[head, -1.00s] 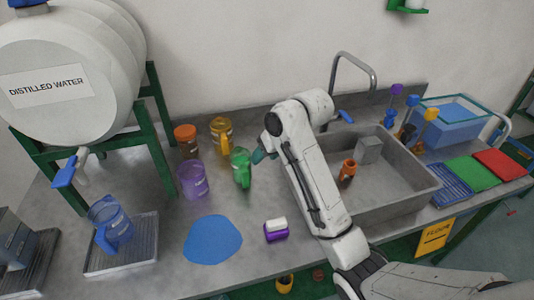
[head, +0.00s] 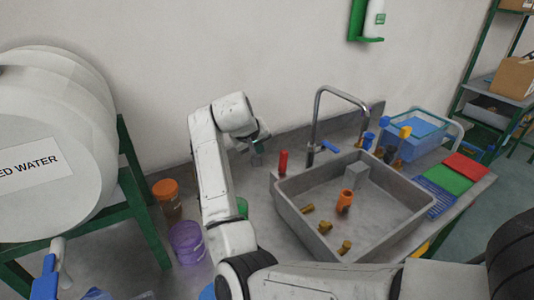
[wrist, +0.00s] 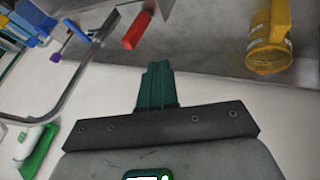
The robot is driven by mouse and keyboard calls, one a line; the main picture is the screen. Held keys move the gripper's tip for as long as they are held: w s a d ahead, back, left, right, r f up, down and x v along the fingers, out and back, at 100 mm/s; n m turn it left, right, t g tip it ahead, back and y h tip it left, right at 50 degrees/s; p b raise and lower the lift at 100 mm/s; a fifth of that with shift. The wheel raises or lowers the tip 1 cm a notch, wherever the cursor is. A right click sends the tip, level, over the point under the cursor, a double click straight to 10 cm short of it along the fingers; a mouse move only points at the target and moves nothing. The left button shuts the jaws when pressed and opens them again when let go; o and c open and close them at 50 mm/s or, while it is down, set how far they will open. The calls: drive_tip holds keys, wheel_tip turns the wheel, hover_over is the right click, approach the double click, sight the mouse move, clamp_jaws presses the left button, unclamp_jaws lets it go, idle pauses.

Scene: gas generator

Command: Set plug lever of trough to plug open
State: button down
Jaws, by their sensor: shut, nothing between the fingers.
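The grey trough (head: 292,215) stands right of centre in the head view. A red upright handle (head: 283,160), likely the plug lever, is at its back left corner. A red handle (wrist: 136,30) also shows at the top of the wrist view. My gripper (head: 259,152) is left of the red handle, near the back wall, and apart from it. In the wrist view its green fingers (wrist: 156,82) are shut and empty. The trough's plug cannot be made out.
A curved tap (head: 318,115) with a blue lever (head: 330,146) stands behind the trough. A yellow mug (wrist: 268,45) shows in the wrist view.

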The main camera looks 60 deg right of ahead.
drive_tip(key=p, duration=0.2)
approach(283, 162)
drive_tip(key=w+f, duration=0.4)
drive_tip(key=w, duration=0.1)
drive_tip(key=shift+s+d+f+p, duration=0.1)
drive_tip(key=shift+s+d+p, duration=0.1)
drive_tip(key=shift+s+d, duration=0.35)
drive_tip(key=shift+s+d+p, duration=0.15)
drive_tip(key=shift+s+d, duration=0.15)
drive_tip(key=shift+d, duration=0.45)
drive_tip(key=shift+s+d+f+p, duration=0.1)
drive_tip(key=shift+s+d+p, duration=0.1)
drive_tip(key=shift+s+d, duration=0.35)
drive_tip(key=shift+w+d, duration=0.1)
drive_tip(key=shift+w, duration=0.05)
drive_tip(key=shift+d, duration=0.1)
